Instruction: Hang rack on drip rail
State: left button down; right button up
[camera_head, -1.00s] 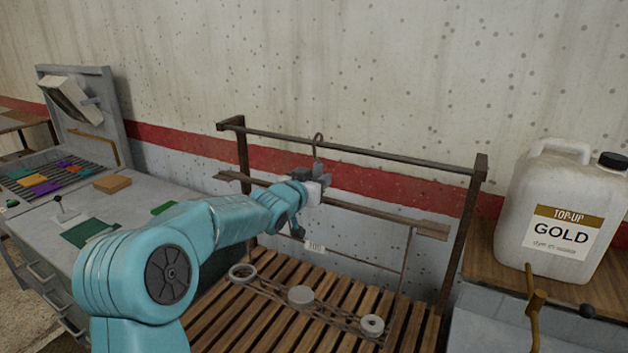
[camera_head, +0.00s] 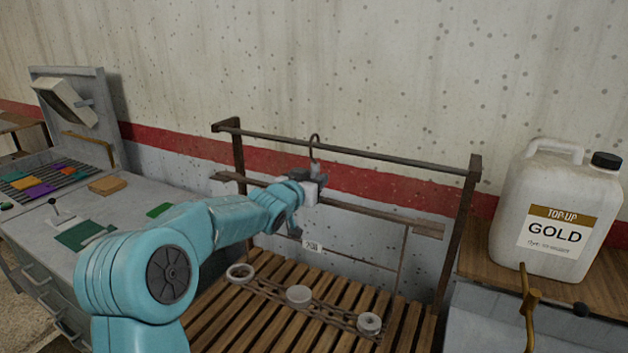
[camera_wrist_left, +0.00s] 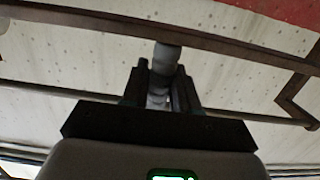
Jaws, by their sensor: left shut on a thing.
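The rack is a rusty brown frame with a wide top bar (camera_head: 385,216), thin side rods and a bottom strip bearing round pale pieces (camera_head: 298,295). A small white tag reading 208 (camera_head: 311,246) shows at its middle. Its hook (camera_head: 315,146) stands upright, and the curved top shows just above the line of the drip rail (camera_head: 400,160). I cannot tell whether hook and rail touch. My left gripper (camera_head: 318,178) is shut on the grey stem below the hook, which also shows between the fingers in the left wrist view (camera_wrist_left: 164,65). My right gripper is out of view.
The drip rail runs between two posts (camera_head: 463,225) above a slatted wooden board (camera_head: 255,325). A grey bench (camera_head: 125,205) with coloured pieces stands at left. A white GOLD jug (camera_head: 550,200) stands on a wooden surface at right. The spotted wall is behind.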

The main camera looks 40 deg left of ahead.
pick_arm(q)
jog(key=shift+w+r, duration=0.15)
jog(key=shift+p+x, duration=0.8)
jog(key=shift+x, duration=0.4)
jog(key=shift+a+r, duration=0.1)
jog(key=shift+r, duration=0.05)
jog(key=shift+p+x, duration=0.75)
jog(key=shift+x, duration=0.25)
